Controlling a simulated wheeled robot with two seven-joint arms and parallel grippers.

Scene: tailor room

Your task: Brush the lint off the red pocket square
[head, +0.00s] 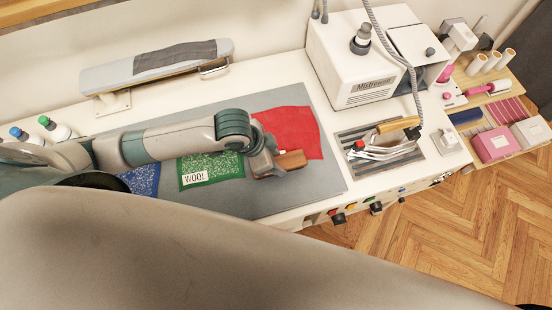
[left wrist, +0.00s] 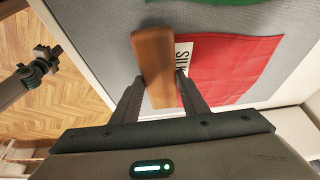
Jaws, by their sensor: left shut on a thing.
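The red pocket square (head: 299,122) lies on the grey mat. In the left wrist view the red pocket square (left wrist: 235,62) has a white label, partly hidden by the brush and a finger. I make out no lint on it. My left gripper (head: 268,163) is shut on a brown wooden brush (head: 292,160). In the left wrist view the brush (left wrist: 153,50) sits between the fingers. It overlaps the cloth's near-left edge in the head view; I cannot tell whether it touches the cloth. Its bristles are hidden.
A green speckled cloth (head: 215,167) labelled WOOL and a blue cloth (head: 143,179) lie left on the grey mat (head: 318,182). A white machine (head: 362,68) stands behind right. A striped tray (head: 380,152) with tools is to the right. A sleeve board (head: 160,65) stands at the back left.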

